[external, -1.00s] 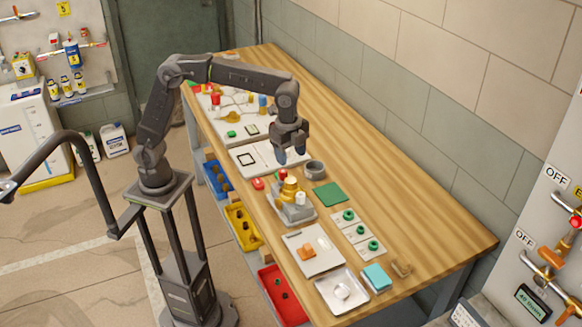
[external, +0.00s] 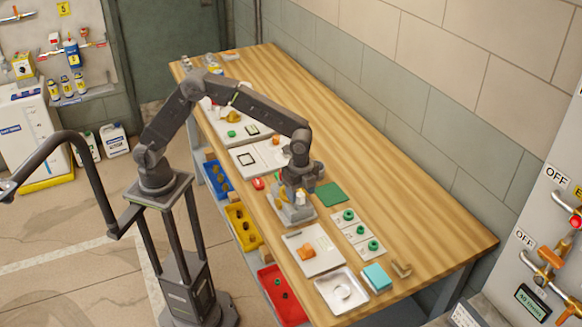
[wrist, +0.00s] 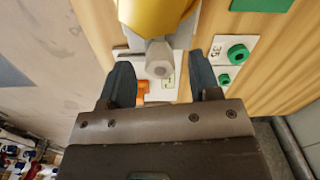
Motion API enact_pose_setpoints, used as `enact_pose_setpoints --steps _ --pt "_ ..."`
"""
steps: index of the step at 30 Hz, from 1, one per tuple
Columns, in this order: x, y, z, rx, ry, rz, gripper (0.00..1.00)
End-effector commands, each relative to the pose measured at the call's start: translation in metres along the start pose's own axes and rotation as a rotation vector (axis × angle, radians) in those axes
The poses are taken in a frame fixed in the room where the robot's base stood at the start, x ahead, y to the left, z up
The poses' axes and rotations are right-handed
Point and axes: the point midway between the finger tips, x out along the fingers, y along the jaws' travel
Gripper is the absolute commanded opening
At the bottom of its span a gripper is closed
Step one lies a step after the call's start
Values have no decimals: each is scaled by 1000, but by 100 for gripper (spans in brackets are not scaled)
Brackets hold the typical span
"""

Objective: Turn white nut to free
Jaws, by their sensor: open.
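The white nut (external: 300,197) is on the valve fixture (external: 293,215) on the bench, at the fixture's right side. In the wrist view the pale hexagonal nut (wrist: 160,58) shows in front of a yellow brass body (wrist: 155,14). My gripper (wrist: 163,80) is open, with one dark finger to each side of the nut's line. The nut appears apart from both fingers. In the external view my gripper (external: 289,188) is low over the fixture and hides much of its brass top.
A green pad (external: 330,194) and a card with green rings (external: 356,230) lie to the right. A white tray with an orange piece (external: 316,262) and a metal tray (external: 342,300) lie in front. The bench along the wall is clear.

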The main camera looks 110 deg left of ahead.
Motion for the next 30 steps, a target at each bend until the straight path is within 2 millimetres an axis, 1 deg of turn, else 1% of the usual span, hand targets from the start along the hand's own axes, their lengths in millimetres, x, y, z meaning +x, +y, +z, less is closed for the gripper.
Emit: enact_pose_setpoints --steps 1,5,14,27,30 --pt "6 0 0 0 -1 1 57" --pt "14 0 0 0 0 0 57" --pt "16 0 0 0 1 -1 57" --pt "15 0 0 0 1 -1 16" --pt "15 0 0 0 1 -1 8"
